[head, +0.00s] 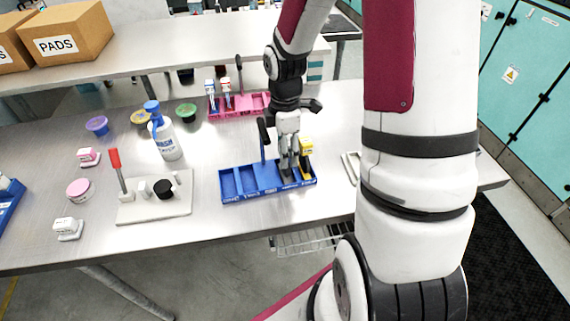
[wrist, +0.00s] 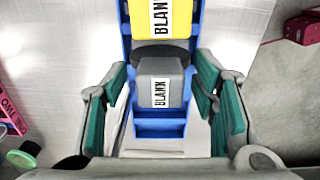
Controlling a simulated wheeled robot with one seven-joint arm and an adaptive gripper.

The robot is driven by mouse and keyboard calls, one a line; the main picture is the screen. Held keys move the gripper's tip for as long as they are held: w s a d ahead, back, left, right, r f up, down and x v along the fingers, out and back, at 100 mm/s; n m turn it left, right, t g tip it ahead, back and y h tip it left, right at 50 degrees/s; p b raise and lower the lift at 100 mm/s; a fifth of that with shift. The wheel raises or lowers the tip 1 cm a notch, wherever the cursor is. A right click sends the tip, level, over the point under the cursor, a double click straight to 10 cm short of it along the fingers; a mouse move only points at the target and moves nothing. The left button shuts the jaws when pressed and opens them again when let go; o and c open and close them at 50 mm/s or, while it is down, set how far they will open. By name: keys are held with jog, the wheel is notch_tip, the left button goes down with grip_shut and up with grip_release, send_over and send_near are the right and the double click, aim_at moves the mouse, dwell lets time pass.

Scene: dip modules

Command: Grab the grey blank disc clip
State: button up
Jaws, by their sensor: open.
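The grey blank disc clip (wrist: 160,84) is a grey block with a white "BLANK" label, seated in a blue rack (head: 238,196). In the wrist view the blue rack (wrist: 160,130) runs up the middle of the picture. My gripper (wrist: 165,100) is open, with a green-padded finger on either side of the clip and visible gaps to both. In the head view my gripper (head: 288,165) reaches down over the right part of the rack and hides most of the grey clip.
A yellow block labelled "BLANK" (wrist: 165,18) stands just beyond the grey one; it also shows in the head view (head: 306,145). A pink rack (head: 256,103) is behind. A wash bottle (head: 163,138) and a white board with pegs (head: 150,210) are to the left.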

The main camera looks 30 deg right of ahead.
grip_shut()
jog(key=shift+r, duration=0.15)
jog(key=shift+r, duration=0.6)
notch_tip(320, 180, up, 2)
jog(key=shift+r, duration=0.2)
jog(key=s+a+r+p, duration=0.1)
jog(key=s+p, duration=0.3)
jog(key=s, duration=1.2)
jog(key=shift+a, duration=0.85)
